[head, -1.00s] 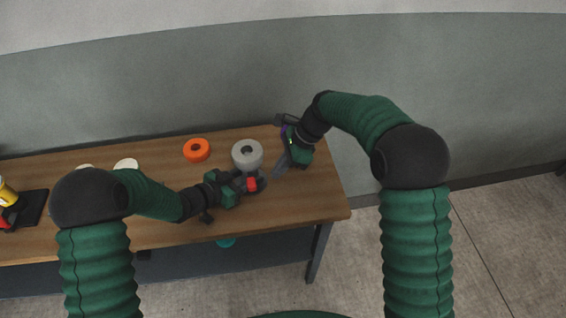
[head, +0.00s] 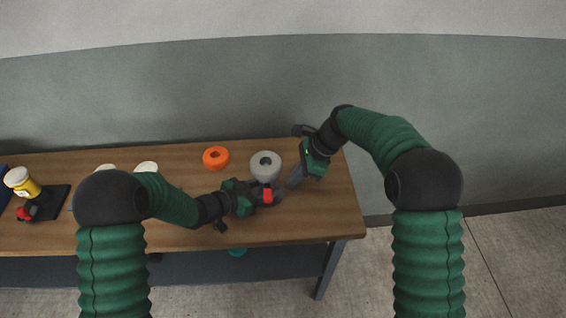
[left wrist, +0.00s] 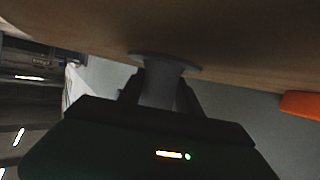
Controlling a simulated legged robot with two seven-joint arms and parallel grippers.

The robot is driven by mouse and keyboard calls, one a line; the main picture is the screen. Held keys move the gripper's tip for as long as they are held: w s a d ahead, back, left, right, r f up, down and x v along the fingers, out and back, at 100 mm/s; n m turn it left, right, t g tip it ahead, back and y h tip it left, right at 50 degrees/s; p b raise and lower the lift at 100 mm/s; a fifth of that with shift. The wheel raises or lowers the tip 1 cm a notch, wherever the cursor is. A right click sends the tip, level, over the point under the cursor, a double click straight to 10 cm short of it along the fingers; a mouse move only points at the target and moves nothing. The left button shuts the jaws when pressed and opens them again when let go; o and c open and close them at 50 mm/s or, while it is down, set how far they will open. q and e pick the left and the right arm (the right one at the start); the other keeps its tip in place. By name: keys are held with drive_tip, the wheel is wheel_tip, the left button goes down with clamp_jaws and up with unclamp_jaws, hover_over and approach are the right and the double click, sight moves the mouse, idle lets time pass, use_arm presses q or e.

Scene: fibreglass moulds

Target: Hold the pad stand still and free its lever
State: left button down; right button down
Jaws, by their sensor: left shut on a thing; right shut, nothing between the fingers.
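The pad stand is a grey post (left wrist: 160,88) with a round grey flange (left wrist: 165,59) against the brown table surface in the left wrist view. My left gripper (head: 265,197) is shut on the post. A red part (head: 267,195) shows at its fingers in the head view; I cannot tell whether it is the lever. The stand itself is mostly hidden there. My right gripper (head: 291,184) is shut and empty, tilted down with its tip just right of the stand. I cannot tell whether it touches.
A grey ring (head: 265,164) stands just behind the stand. An orange ring (head: 216,157) is to its left. A yellow jar (head: 25,184) and a black base (head: 50,203) are at the far left. The wooden table (head: 335,215) is bare at its right end.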

drive_tip(key=shift+w+a, duration=0.25)
drive_tip(key=shift+w, duration=0.4)
drive_tip(key=shift+w+a, duration=0.2)
drive_tip(key=shift+w, duration=0.45)
drive_tip(key=shift+w+a, duration=0.25)
drive_tip(key=shift+w, duration=0.4)
drive_tip(key=shift+w+a, duration=0.2)
drive_tip(key=shift+w, duration=0.45)
drive_tip(key=shift+w+a, duration=0.3)
drive_tip(key=shift+w, duration=0.4)
drive_tip(key=shift+s+d, duration=0.3)
drive_tip(key=shift+d, duration=0.65)
drive_tip(key=shift+s+d, duration=0.35)
drive_tip(key=shift+d, duration=0.65)
drive_tip(key=shift+s+d, duration=0.3)
drive_tip(key=shift+d, duration=0.65)
